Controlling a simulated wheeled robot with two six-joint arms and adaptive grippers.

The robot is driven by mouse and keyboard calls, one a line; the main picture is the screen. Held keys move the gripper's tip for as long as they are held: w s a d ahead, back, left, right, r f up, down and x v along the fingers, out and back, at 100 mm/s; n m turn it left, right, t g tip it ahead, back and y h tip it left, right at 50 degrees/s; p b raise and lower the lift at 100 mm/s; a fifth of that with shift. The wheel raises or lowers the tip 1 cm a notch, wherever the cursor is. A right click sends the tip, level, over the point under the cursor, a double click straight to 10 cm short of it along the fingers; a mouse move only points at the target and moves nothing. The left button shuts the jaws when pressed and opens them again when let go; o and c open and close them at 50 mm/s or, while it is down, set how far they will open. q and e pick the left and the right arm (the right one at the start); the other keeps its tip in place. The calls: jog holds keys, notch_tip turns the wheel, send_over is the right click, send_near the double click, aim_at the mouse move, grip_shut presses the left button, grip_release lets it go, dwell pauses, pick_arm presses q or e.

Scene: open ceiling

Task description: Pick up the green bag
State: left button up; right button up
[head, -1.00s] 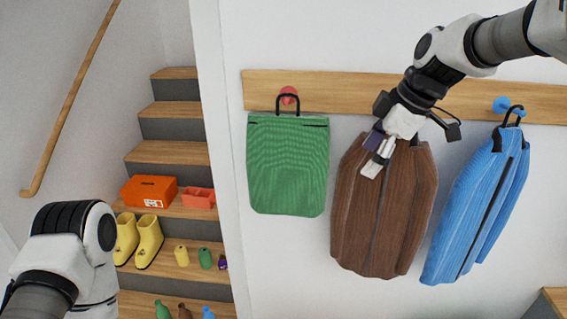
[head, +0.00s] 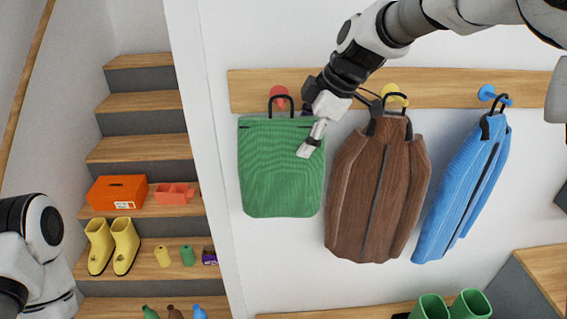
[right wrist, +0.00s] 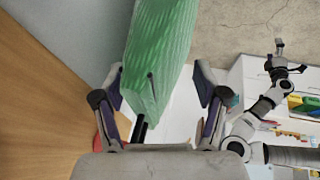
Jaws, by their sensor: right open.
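The green bag (head: 280,170) hangs by its black handle from a red peg (head: 279,91) on the wooden rail. My right gripper (head: 308,140) is at the bag's upper right corner in the head view, with one finger in front of the green cloth. In the right wrist view the bag (right wrist: 158,60) reaches in between the two spread fingers of the gripper (right wrist: 163,95), and its black handle shows near the palm. The gripper is open; I cannot tell whether a finger touches the bag. My left arm shows at the lower left of the head view; its gripper is out of view.
A brown jacket (head: 375,190) hangs from a yellow peg just right of the bag. A blue jacket (head: 463,190) hangs farther right. Stairs on the left hold an orange box (head: 117,192) and yellow boots (head: 113,246). Green boots (head: 450,306) stand at the lower right.

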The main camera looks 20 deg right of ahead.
jog(key=shift+w+a+f, duration=0.8)
jog(key=shift+f, duration=0.05)
jog(key=shift+s+d+r, duration=0.15)
jog(key=shift+s+d, duration=0.15)
jog(key=shift+s, duration=0.1)
jog(key=c, duration=0.7)
jog(key=shift+s+d, duration=0.1)
jog(key=c, duration=0.7)
jog(key=shift+w, duration=0.2)
grip_shut()
